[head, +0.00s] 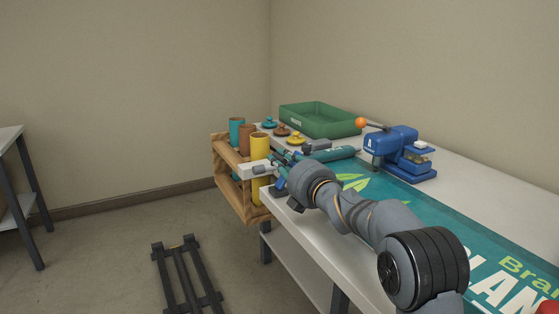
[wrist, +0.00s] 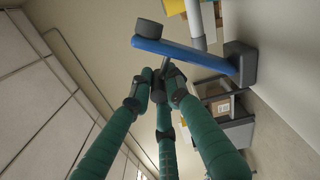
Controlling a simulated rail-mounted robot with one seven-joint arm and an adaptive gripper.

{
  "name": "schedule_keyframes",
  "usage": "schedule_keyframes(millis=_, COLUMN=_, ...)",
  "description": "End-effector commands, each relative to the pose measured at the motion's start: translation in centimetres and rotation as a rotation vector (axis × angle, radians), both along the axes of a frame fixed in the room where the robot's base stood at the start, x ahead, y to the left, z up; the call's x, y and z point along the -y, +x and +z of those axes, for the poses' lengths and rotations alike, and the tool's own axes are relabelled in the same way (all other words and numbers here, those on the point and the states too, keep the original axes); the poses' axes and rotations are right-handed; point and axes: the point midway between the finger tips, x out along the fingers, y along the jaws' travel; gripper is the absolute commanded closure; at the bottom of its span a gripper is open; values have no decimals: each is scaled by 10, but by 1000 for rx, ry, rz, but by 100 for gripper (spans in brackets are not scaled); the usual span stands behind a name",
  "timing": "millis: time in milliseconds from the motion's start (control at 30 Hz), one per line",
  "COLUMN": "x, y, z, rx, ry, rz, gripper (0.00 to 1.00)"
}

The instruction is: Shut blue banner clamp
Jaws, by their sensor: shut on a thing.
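The blue banner clamp (wrist: 190,54) shows in the wrist view as a blue bar, with a dark round knob at its left end and a dark grey block at its right end. My gripper (wrist: 165,75) has three green-sleeved fingers. Their tips are drawn together on a small grey part at the bar's near side, partly hidden by the fingers. In the head view my gripper (head: 281,168) is at the table's far left corner, and the clamp is mostly hidden there. The teal banner (head: 440,217) lies along the white table, with its rolled end (head: 333,154) at the back.
A wooden rack (head: 231,178) with teal, brown and yellow tubes stands off the table's left end. A green tray (head: 320,121), small knobbed pieces (head: 283,130) and a blue press (head: 399,150) with an orange knob are behind. A black floor frame (head: 186,275) lies at the front.

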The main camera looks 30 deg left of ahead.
Motion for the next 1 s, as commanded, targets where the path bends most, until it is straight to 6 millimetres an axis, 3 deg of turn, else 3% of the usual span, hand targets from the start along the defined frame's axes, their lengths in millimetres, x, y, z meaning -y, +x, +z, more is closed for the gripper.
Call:
schedule_keyframes(millis=33, x=10, y=9, z=9, rx=15, ry=7, rz=-18, gripper=100)
schedule_keyframes(millis=133, x=10, y=9, z=9, rx=16, ry=7, rz=-18, gripper=100)
schedule_keyframes(millis=167, x=10, y=9, z=9, rx=16, ry=7, rz=-18, gripper=82)
schedule_keyframes(millis=433, x=7, y=6, z=8, rx=13, ry=7, rz=-12, gripper=66)
schedule_keyframes(millis=767, x=7, y=2, z=4, rx=6, ry=3, rz=-7, gripper=66)
schedule_keyframes(millis=1000, x=30, y=-15, z=5, rx=8, ry=3, rz=-9, gripper=66)
